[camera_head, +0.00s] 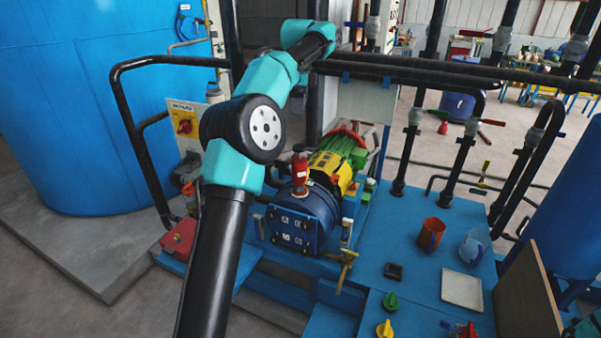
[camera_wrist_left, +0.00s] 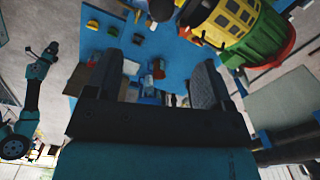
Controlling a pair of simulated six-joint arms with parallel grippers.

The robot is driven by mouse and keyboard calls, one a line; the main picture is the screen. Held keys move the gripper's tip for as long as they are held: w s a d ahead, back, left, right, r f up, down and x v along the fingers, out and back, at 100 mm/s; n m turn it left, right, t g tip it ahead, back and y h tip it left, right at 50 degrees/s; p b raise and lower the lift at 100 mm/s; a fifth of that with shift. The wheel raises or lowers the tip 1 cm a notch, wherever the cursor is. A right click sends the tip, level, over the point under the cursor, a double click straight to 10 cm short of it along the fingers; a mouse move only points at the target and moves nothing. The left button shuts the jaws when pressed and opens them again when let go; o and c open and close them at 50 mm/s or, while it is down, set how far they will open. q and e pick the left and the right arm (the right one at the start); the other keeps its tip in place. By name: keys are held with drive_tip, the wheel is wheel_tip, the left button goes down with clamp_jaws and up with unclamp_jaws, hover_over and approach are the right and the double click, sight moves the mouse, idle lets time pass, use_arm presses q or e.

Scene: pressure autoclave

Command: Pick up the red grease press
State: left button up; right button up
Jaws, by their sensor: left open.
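A small red upright cylinder with a dark top, which looks like the red grease press (camera_head: 299,172), stands over the blue pump housing (camera_head: 308,215) in the head view. I cannot clearly pick it out in the left wrist view. My left arm passes to its left, and its far end is above and behind the pump. My left gripper (camera_wrist_left: 150,78) is open, with two dark fingers apart and nothing seen between them but the distant bench. My right gripper is not in view.
A yellow and green motor (camera_head: 340,160) adjoins the pump. Black railings (camera_head: 400,70) and pipes stand behind. The blue bench (camera_head: 405,235) at right holds an orange cup (camera_head: 431,234), a clear beaker (camera_head: 471,247) and a white tray (camera_head: 462,290). A blue tank (camera_head: 95,110) is at left.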

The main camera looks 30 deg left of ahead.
sight(299, 146)
use_arm(q)
wheel_tip(299, 146, down, 12)
idle(0.6)
drive_tip(key=shift+f, duration=2.6)
clamp_jaws()
